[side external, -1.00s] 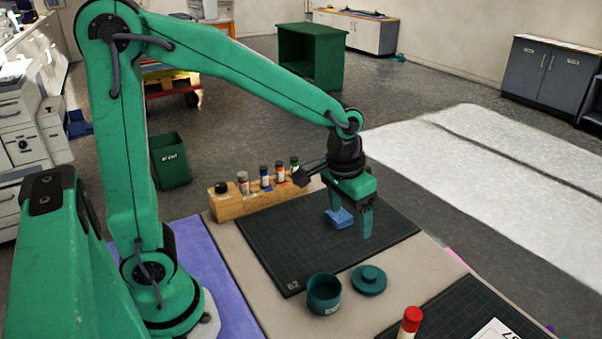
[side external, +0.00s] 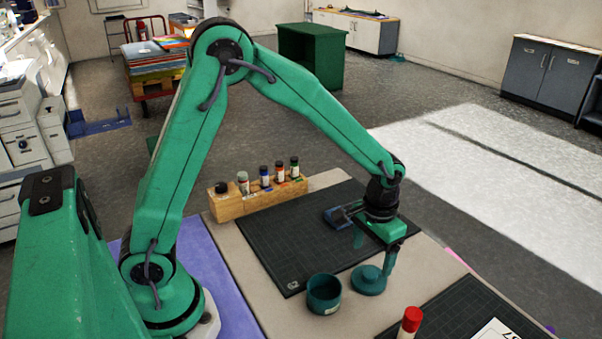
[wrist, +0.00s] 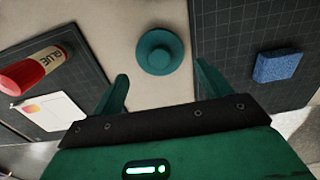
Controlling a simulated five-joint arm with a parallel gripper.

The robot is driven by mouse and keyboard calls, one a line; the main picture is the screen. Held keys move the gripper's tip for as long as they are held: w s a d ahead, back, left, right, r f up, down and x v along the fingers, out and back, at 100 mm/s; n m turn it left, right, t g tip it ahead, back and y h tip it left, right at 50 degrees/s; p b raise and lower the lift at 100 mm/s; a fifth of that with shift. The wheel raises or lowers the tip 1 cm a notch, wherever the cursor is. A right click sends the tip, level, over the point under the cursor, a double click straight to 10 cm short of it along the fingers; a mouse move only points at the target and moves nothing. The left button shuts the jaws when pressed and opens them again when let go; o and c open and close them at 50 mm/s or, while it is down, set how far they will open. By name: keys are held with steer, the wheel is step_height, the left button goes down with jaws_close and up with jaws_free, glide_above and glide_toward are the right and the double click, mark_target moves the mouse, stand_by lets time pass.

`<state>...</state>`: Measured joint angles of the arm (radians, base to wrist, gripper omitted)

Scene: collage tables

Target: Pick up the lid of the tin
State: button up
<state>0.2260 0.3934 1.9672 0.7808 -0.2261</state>
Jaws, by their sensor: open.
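The teal round lid (side external: 369,282) with a knob on top lies flat on the beige table, just right of the tin. The teal tin (side external: 323,294) stands upright and open-topped beside it, with a small pale label. My gripper (side external: 373,256) is open and above the lid, one finger at each side of it in the side view. In the wrist view the lid (wrist: 160,51) sits ahead of my gripper (wrist: 162,77), roughly centred between the fingertips. Nothing is between the fingers. The tin does not show in the wrist view.
A blue block (wrist: 278,66) lies on the dark cutting mat (side external: 272,250). A wooden rack (side external: 256,199) of small bottles stands at the mat's back. A red-and-white glue stick (side external: 411,320) and a card (side external: 496,331) are on the near mat.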

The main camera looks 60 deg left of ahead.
mark_target(370, 272)
steer(key=shift+f, duration=0.75)
steer(key=shift+f, duration=0.1)
steer(key=shift+w+f, duration=0.15)
steer(key=shift+f, duration=2.35)
steer(key=c, duration=0.6)
